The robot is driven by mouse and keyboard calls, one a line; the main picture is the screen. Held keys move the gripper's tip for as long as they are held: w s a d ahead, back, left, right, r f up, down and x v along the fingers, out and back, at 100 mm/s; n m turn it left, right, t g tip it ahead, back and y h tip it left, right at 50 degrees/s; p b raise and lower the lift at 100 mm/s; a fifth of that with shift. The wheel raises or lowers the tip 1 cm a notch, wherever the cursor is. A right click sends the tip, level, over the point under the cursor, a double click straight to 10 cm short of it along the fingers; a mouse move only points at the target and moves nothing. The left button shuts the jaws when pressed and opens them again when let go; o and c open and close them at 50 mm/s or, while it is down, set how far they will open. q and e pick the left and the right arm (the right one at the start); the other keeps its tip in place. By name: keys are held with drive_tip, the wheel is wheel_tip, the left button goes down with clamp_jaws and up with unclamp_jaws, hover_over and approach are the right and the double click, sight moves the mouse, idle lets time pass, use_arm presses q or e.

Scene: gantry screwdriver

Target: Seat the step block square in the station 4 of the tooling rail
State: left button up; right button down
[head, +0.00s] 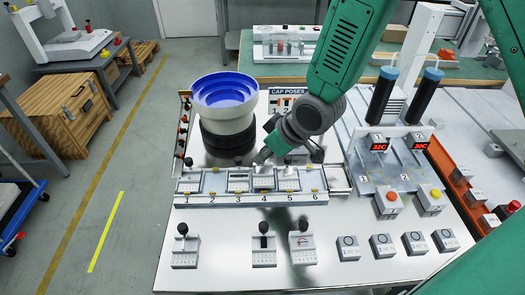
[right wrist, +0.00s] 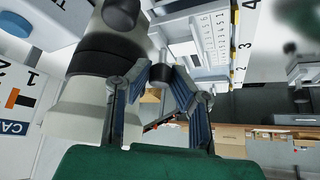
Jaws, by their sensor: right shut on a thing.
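The tooling rail (head: 225,201) runs across the table, with stations numbered 1 to 6. My right gripper (head: 262,157) reaches down from the upper right to just above station 4 (head: 264,198). In the right wrist view its fingers (right wrist: 160,82) are shut on a dark round knob, and a pale block, apparently the step block (right wrist: 183,48), lies just beyond it. In the head view the block (head: 263,183) is partly hidden by the gripper, at station 4. I cannot tell whether it is fully down or square. My left gripper is not in view.
A blue-lined bowl (head: 225,90) on a dark base stands close behind the rail, left of the gripper. Black-knobbed fixtures (head: 264,246) stand in front of the rail. Dark cylinders (head: 382,97) and red displays are to the right.

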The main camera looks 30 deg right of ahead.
drive_tip(key=shift+p, duration=0.35)
idle(0.3)
drive_tip(key=shift+f+b, duration=0.4)
drive_tip(key=shift+f, duration=0.3)
idle(0.4)
drive_tip(key=c, duration=1.3)
unclamp_jaws()
drive_tip(key=shift+c, duration=0.2)
drive_tip(key=shift+s+d+r, duration=0.1)
drive_tip(key=shift+s+r, duration=0.1)
drive_tip(key=shift+r, duration=0.25)
drive_tip(key=v, duration=1.1)
